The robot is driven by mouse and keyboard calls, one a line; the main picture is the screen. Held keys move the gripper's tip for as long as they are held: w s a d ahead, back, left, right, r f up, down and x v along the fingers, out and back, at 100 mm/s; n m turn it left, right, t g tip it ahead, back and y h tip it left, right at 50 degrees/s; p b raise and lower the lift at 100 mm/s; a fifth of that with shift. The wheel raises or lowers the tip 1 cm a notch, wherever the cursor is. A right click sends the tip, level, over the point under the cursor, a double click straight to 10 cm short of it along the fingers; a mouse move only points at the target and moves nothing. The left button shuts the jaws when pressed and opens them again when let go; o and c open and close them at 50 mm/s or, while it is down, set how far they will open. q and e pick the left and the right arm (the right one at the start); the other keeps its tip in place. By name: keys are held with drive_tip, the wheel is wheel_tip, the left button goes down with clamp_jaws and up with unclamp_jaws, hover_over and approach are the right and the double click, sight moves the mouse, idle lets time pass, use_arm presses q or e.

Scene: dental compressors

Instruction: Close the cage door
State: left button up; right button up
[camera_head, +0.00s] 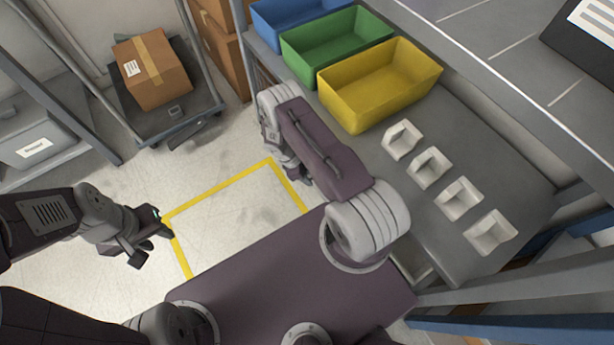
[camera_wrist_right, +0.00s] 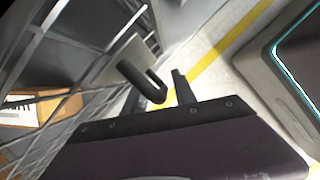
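A dark metal mesh (camera_wrist_right: 50,60) of the cage fills the left of the right wrist view; I cannot tell which part of it is the door. A pale flat plate (camera_wrist_right: 118,62) sits along the mesh side. My right gripper (camera_wrist_right: 168,88) has its two dark fingers apart with floor visible between them. One finger is close to the plate; I cannot tell if they touch. In the head view the right arm reaches forward and mostly hides its own gripper. My left gripper (camera_head: 146,238) is open and empty above the floor at the left.
A cardboard box (camera_wrist_right: 28,108) lies behind the mesh. A grey workbench (camera_head: 430,220) at right holds a yellow bin (camera_head: 380,85), a green bin (camera_head: 335,42) and several white parts. A cart (camera_head: 165,115) carries a box (camera_head: 150,68). Floor inside the yellow line (camera_head: 215,190) is clear.

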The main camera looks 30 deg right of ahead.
drive_tip(key=shift+w+d, duration=0.1)
drive_tip(key=p+v, duration=0.4)
drive_tip(key=v, duration=0.5)
drive_tip(key=shift+p, duration=0.35)
